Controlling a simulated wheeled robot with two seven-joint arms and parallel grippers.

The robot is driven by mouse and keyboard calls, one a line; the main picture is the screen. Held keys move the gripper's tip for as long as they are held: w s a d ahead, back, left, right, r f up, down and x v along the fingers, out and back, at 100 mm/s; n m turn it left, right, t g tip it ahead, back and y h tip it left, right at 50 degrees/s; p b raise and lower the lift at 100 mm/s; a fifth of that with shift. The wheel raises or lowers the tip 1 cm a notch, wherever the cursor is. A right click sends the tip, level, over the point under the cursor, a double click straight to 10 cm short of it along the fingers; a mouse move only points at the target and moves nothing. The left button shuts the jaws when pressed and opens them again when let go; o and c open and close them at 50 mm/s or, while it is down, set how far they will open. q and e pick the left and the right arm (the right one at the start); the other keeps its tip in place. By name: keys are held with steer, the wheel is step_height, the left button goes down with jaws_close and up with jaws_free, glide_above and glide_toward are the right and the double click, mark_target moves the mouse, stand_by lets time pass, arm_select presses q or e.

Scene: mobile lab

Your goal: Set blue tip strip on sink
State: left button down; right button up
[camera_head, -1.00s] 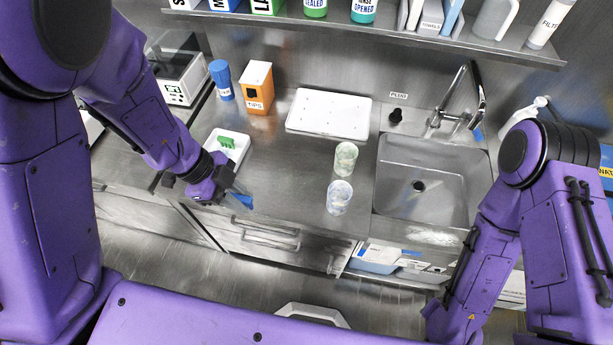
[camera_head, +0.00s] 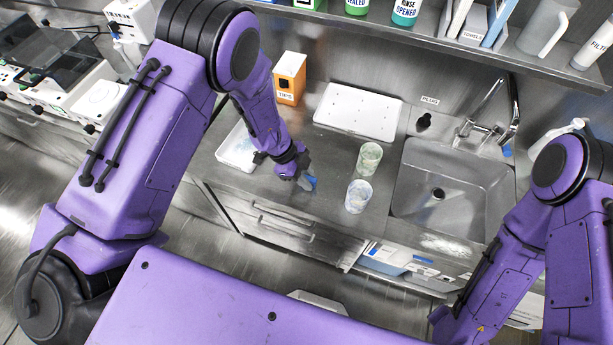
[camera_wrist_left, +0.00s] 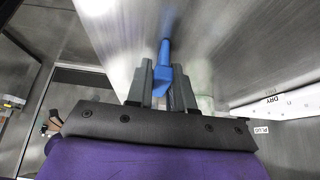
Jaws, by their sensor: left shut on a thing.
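My left gripper (camera_head: 302,180) is shut on the blue tip strip (camera_head: 309,184) and holds it over the front of the counter, left of the two clear cups. In the left wrist view the blue tip strip (camera_wrist_left: 166,60) sticks out between the fingers of the left gripper (camera_wrist_left: 161,85). The steel sink (camera_head: 465,200) is to the right, beyond the cups, and its basin looks empty except for the drain. My right arm shows at the right, but its gripper is out of view.
A clear cup (camera_head: 358,196) and another cup (camera_head: 369,158) stand between my left gripper and the sink. A white board (camera_head: 357,112) and an orange tips box (camera_head: 290,78) are behind. A white tray (camera_head: 232,152) is partly hidden by my arm. The faucet (camera_head: 488,125) rises behind the sink.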

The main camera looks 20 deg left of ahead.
arm_select(q)
steer(key=shift+f, duration=0.15)
steer(key=c, duration=1)
jaws_free()
steer(key=shift+a+r, duration=0.15)
steer(key=shift+r, duration=0.3)
steer(key=b+v, duration=0.2)
steer(key=v, duration=0.9)
steer(key=shift+r, duration=0.2)
